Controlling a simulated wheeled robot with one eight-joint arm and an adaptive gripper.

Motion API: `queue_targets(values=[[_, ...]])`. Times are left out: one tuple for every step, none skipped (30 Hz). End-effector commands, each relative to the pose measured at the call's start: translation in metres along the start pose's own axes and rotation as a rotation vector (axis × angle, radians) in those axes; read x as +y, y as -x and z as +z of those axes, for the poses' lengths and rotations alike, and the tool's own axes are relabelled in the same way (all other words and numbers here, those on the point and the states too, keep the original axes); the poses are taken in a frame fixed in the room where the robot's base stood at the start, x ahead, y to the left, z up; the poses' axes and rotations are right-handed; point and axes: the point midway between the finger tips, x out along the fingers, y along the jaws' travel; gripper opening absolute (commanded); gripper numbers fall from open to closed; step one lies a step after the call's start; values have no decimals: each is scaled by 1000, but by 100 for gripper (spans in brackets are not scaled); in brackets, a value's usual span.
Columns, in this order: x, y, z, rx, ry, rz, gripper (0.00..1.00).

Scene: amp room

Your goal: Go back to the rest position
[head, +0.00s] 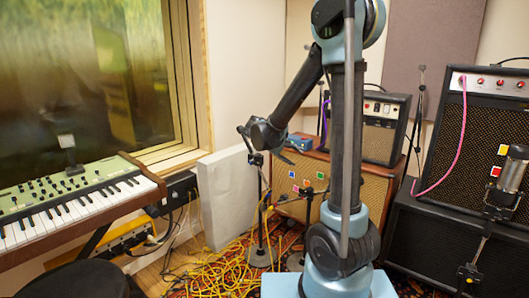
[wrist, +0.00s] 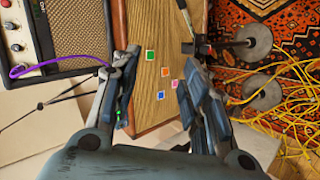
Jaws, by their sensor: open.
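My gripper (head: 256,150) hangs at the end of my bent arm, left of my column in the head view. In the wrist view my gripper (wrist: 160,68) has its two fingers spread apart with nothing between them. In the head view this cabinet (head: 290,170) stands behind my gripper, partly hidden by my arm. I cannot tell the exact gap between gripper and cabinet.
A keyboard (head: 75,205) is at the left by the window. A white panel (head: 228,195) leans near the wall. Yellow cables (head: 225,270) lie tangled on the patterned rug. Stands (wrist: 255,40) rise near the cabinet. A small amp (head: 382,125) and a large amp stack (head: 490,110) are behind and right.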

Motion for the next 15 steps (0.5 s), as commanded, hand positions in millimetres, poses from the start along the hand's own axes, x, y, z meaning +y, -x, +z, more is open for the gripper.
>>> queue_targets(values=[[5, 0, 16, -12, -14, -25, 41], [6, 0, 23, -16, -21, -40, 41], [8, 0, 33, -23, -31, -61, 41], [10, 0, 41, -28, -39, -77, 41], [10, 1, 49, -33, -47, -92, 41], [11, 2, 59, -38, -57, -113, 41], [12, 2, 66, -43, -66, -127, 41], [12, 3, 74, -47, -74, -143, 41], [13, 4, 84, -53, -85, -164, 41], [13, 4, 92, -57, -94, -179, 41], [12, 5, 100, -61, -103, -194, 41], [12, 6, 109, -67, -114, -214, 41], [11, 7, 117, -71, -123, -230, 41], [10, 8, 125, -75, -133, -244, 41], [9, 10, 134, -80, -145, -265, 41]])
